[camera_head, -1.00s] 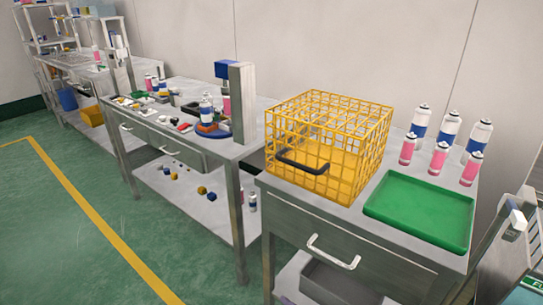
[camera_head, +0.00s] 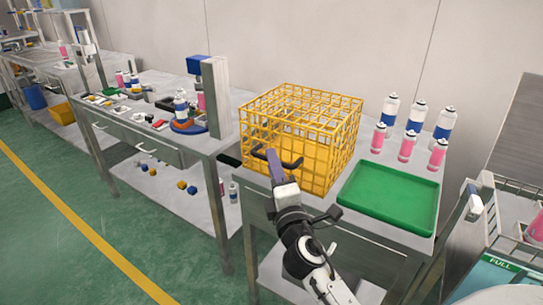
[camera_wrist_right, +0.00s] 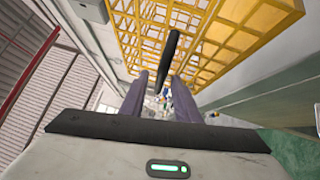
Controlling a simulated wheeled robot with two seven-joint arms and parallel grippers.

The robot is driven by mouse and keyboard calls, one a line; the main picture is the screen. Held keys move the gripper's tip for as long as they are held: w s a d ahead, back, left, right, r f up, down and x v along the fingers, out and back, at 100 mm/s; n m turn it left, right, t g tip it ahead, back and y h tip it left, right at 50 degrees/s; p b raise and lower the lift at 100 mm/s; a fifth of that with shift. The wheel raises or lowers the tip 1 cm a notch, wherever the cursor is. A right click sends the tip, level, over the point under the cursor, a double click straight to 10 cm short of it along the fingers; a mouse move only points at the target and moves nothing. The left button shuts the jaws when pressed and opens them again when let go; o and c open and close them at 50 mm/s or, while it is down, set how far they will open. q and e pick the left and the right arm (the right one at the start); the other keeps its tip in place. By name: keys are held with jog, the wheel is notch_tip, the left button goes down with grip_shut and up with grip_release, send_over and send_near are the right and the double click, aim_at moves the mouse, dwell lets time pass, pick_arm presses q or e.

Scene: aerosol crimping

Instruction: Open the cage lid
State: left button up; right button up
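The yellow wire cage (camera_head: 335,140) stands on the metal table, its grid lid (camera_head: 300,100) lying flat and closed on top. A black bar handle (camera_head: 292,164) sits on the cage's front side. My right gripper (camera_head: 272,156) is at the left part of this handle. In the right wrist view its two dark fingers (camera_wrist_right: 162,90) are apart, with the black handle (camera_wrist_right: 170,58) between them and a gap showing. Whether a finger touches the handle cannot be told. The yellow cage (camera_wrist_right: 225,40) fills the top of that view. My left gripper is not in view.
A green tray (camera_head: 385,200) lies right of the cage. Several spray cans (camera_head: 414,118) with blue or pink bands stand behind the tray. A left workbench (camera_head: 150,85) carries small parts and a press column (camera_head: 216,95). Wire baskets stand at the right edge.

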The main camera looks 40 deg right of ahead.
jog(key=shift+x, duration=1.2)
grip_shut()
